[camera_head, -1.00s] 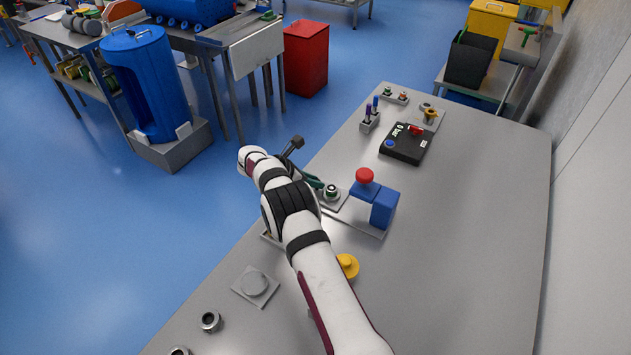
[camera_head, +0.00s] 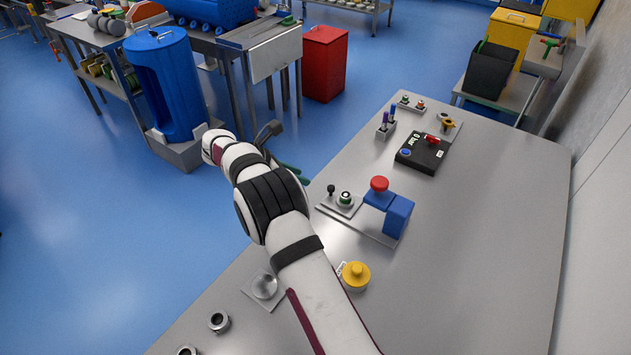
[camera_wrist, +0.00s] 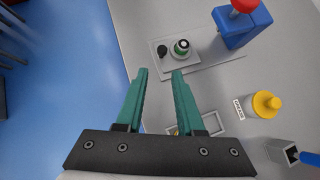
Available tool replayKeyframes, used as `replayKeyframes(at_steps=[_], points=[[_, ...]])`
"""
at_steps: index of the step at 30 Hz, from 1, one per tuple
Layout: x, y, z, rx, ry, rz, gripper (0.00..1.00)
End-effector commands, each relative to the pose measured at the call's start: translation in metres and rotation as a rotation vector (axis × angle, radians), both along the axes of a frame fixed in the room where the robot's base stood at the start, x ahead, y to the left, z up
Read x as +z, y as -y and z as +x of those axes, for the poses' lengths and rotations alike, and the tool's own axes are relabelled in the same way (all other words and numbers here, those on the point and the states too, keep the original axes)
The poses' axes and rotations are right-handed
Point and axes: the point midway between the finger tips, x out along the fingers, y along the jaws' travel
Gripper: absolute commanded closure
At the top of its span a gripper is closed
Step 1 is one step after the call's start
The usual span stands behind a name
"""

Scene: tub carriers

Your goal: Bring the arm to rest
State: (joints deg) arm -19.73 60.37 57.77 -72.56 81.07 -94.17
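My gripper shows in the wrist view (camera_wrist: 159,74) with its two teal fingers apart and nothing between them. In the head view my white arm reaches over the bench's left edge, and only a bit of a green finger (camera_head: 293,169) shows behind the wrist. Under the gripper lies the metal bench (camera_head: 480,240). Ahead of the fingertips in the wrist view is a plate with a green-ringed round part (camera_wrist: 181,48) and a small black knob (camera_wrist: 162,50). Beside it stands a blue press with a red knob (camera_head: 380,184). The fingers appear clear of these things.
A yellow-topped pot (camera_head: 356,275) stands close right of my arm. A square plate with a round piece (camera_head: 264,287) and metal rings (camera_head: 219,321) lie to the left. A black box (camera_head: 421,153) is farther back. The bench's right side is clear.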

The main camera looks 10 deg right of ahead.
Motion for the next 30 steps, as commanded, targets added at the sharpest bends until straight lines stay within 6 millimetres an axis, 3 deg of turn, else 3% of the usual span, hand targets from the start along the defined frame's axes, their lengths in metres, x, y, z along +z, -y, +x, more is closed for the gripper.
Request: replayKeyframes(at_steps=[7,19,22,23,26,29,30], points=[[0.022,-0.020,-0.008,0.000,0.000,0.000,0.63],[0.022,-0.020,-0.009,-0.002,0.000,0.001,0.63],[0.036,-0.011,-0.021,-0.085,0.035,0.056,0.63],[0.046,-0.005,-0.031,-0.146,0.060,0.097,0.63],[0.088,0.020,-0.093,-0.494,0.185,0.294,0.63],[0.121,0.038,-0.184,-0.950,0.321,0.493,0.63],[0.128,0.041,-0.223,-1.140,0.370,0.557,0.63]])
